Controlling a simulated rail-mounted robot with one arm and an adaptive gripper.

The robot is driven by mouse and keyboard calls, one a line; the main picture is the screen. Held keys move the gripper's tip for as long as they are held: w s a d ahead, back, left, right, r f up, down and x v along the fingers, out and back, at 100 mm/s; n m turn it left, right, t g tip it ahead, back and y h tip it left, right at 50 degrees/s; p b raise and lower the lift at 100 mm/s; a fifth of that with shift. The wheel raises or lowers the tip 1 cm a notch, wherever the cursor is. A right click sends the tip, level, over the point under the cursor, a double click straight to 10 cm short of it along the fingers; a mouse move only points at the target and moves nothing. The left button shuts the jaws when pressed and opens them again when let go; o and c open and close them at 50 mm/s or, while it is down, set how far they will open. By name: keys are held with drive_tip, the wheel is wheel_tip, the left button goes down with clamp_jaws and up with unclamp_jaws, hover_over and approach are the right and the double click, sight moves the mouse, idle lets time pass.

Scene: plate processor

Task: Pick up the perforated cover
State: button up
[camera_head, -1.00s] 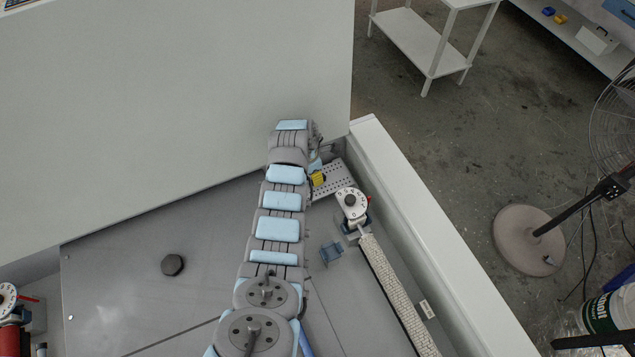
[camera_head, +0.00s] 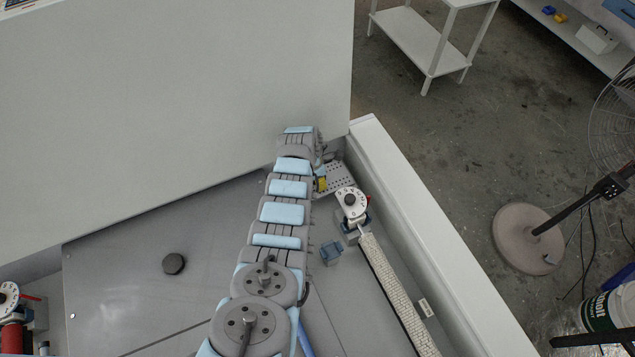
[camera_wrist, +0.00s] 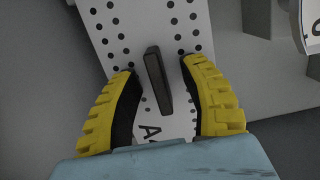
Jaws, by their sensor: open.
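The perforated cover is a light grey plate with rows of round holes. In the head view the perforated cover (camera_head: 341,176) lies in the corner of the machine, beside the white-dial unit, partly hidden by my arm. In the wrist view the perforated cover (camera_wrist: 184,15) fills the upper middle and carries a dark upright bar-shaped handle (camera_wrist: 157,78). My gripper (camera_wrist: 156,72) has yellow-backed, black-padded fingers, open on either side of the handle, with a gap on each side. In the head view only a yellow bit of my gripper (camera_head: 322,183) shows.
A white-dial unit (camera_head: 351,203) stands close beside the cover, with a long textured roller (camera_head: 395,290) running from it. A small blue-grey block (camera_head: 331,252) and a dark round knob (camera_head: 173,264) are on the grey deck. A raised white wall (camera_head: 440,235) borders the right.

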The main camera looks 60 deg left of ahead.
clamp_jaws()
drive_tip(key=shift+r, duration=0.1)
